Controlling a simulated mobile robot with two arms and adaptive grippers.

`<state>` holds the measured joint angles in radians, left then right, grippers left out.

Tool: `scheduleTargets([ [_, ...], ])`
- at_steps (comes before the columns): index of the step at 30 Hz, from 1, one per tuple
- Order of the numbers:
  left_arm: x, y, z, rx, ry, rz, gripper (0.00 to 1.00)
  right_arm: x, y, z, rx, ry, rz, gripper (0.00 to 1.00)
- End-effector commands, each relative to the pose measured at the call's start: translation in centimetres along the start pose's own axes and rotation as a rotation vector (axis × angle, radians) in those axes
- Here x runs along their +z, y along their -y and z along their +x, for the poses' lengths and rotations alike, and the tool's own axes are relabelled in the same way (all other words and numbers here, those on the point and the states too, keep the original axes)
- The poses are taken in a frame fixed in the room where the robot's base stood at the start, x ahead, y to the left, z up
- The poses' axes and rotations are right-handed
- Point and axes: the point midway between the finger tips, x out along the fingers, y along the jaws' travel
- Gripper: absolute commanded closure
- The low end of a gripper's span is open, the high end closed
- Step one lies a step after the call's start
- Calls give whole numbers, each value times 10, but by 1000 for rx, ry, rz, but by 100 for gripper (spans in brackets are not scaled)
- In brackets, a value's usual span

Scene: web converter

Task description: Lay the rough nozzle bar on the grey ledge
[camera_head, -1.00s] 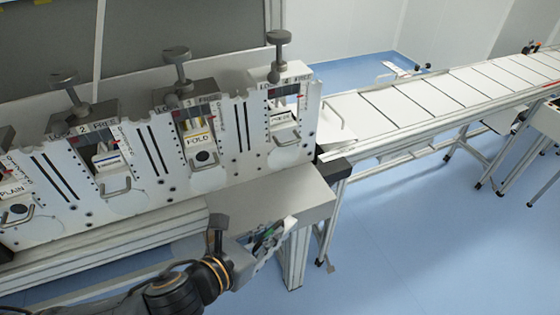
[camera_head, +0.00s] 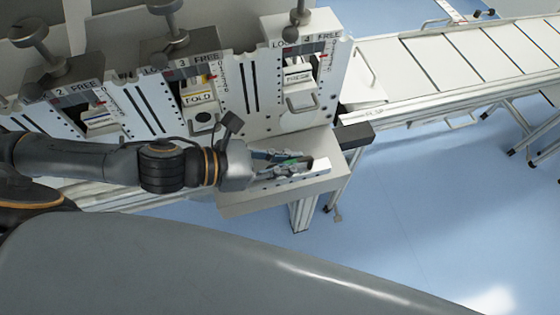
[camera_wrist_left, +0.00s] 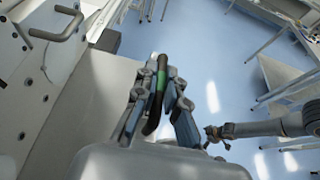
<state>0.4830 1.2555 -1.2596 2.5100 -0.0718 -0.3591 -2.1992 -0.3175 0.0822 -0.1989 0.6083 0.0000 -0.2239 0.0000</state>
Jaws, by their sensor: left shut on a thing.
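In the left wrist view the bar (camera_wrist_left: 162,88) shows a dark and green upper side between the fingers of the left gripper (camera_wrist_left: 160,80). The grey ledge (camera_head: 240,206) runs below the white station fronts, and the bar is over its right end. Whether the bar touches the ledge cannot be told. The ledge also shows in the left wrist view (camera_wrist_left: 95,115). What looks like my right gripper (camera_wrist_left: 212,133) shows small there, its jaws unclear.
White stations with dark knobs (camera_head: 165,6) and wire handles (camera_head: 302,105) stand right behind the ledge. A dark block (camera_head: 355,134) sits at the ledge's right end. A conveyor (camera_head: 440,60) runs off to the right. The blue floor in front is clear.

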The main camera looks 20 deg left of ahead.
Motion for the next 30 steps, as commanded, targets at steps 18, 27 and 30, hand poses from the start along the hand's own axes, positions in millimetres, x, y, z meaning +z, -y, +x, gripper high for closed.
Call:
scheduleTargets([
  [18,-56,-69,27,0,2,0,100,-24,3,13,-3,-38,1,0],
  [27,-85,-73,39,-1,1,-5,100,-17,-1,8,2,-27,-2,0],
  [30,-90,-74,41,0,2,-2,100,-17,-2,8,3,-27,-2,0],
])
